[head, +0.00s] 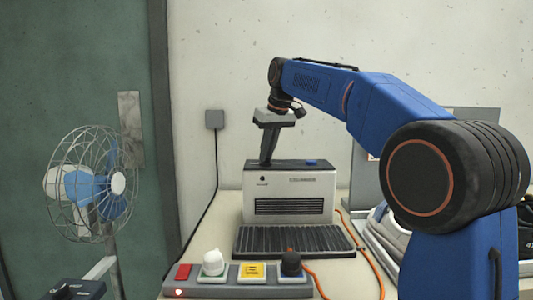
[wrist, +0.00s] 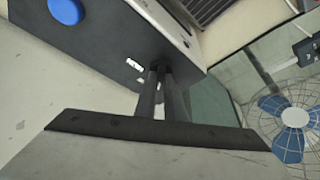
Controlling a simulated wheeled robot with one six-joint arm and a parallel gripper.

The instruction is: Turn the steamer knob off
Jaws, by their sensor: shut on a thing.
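The steamer (head: 290,192) is a white box with a dark top and a slatted front vent, standing on the table against the wall. My gripper (head: 267,160) points down at the left end of its dark top. In the wrist view the two dark fingers of my gripper (wrist: 160,75) are close together on the steamer's dark top (wrist: 100,45), beside small white marks. My gripper is shut on the steamer knob, which the fingers hide almost fully. The knob's turn angle cannot be told.
A blue button (head: 311,162) is on the steamer top, right of my gripper. A dark slatted tray (head: 293,240) lies in front. A control strip (head: 240,283) with a white and a black knob is nearest. A fan (head: 92,185) stands left; shoes (head: 385,235) lie right.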

